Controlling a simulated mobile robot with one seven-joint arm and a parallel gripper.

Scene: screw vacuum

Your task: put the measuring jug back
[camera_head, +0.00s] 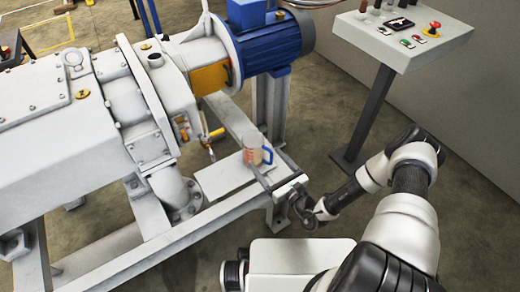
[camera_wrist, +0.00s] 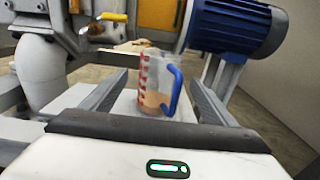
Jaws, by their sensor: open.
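The measuring jug (camera_head: 254,150) is clear with red markings, a blue handle on the right and some brownish content low inside. It stands upright on a pale flat plate (camera_head: 221,177) on the machine's frame, below the blue motor. It also shows in the wrist view (camera_wrist: 154,88), centred ahead between the fingers. My gripper (camera_head: 261,157) is open, its two dark fingers reaching toward the jug, one on each side. In the wrist view the fingertips (camera_wrist: 158,77) show a gap to the jug on both sides. How far the jug lies between them is hard to tell.
The blue motor (camera_head: 272,45) overhangs behind the jug. A yellow-handled valve (camera_head: 216,133) hangs left of it, above the plate. Frame rails (camera_head: 232,213) run along the front. A control console (camera_head: 405,38) stands at the right, with open floor between.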

